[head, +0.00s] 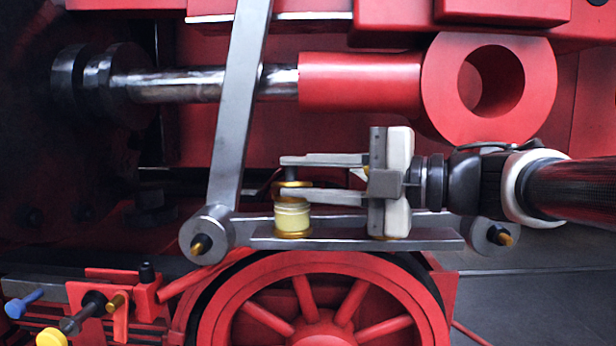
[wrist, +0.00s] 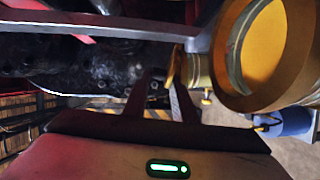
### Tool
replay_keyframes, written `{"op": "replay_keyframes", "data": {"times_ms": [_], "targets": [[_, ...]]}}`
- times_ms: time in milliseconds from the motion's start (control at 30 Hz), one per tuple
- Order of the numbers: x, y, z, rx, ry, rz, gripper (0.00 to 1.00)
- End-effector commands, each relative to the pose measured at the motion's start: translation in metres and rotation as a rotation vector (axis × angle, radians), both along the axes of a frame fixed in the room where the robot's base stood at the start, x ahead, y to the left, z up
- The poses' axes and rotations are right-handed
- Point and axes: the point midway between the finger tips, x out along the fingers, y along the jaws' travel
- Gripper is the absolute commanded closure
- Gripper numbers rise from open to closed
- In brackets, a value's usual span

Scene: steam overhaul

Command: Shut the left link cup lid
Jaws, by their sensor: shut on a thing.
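The left link cup (head: 292,218) is a cream cylinder with a brass base, standing on the grey link bar in the head view. Its brass lid (head: 293,184) shows just above the cup, partly hidden by a finger. I cannot tell if it touches the rim. My gripper (head: 287,176) reaches in from the right, its fingertips at the lid and shut on it. In the wrist view, the fingertips (wrist: 168,80) are beside a small brass lid edge (wrist: 177,66) on the smaller, farther cup (wrist: 197,70).
A larger brass-rimmed cup with a yellow inner face (wrist: 272,45) is close on the right in the wrist view. A slanted grey rod (head: 240,110) stands left of the fingers. A red wheel (head: 320,305) lies below and a red rod eye (head: 488,85) above right.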

Motion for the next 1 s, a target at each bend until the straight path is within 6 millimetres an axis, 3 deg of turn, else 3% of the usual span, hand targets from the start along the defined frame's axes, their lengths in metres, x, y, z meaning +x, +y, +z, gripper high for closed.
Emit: {"op": "replay_keyframes", "data": {"times_ms": [400, 433, 500, 767, 1000], "targets": [[0.000, 0.000, -0.004, -0.004, 0.008, 0.000, 0.98], [0.000, 0.000, -0.005, -0.004, 0.008, 0.000, 0.72], [0.000, 0.000, -0.005, -0.005, 0.009, 0.000, 0.63], [0.000, -0.001, -0.003, -0.002, 0.006, -0.001, 0.63], [-0.005, -0.016, -0.002, -0.002, 0.006, -0.004, 0.63]]}}
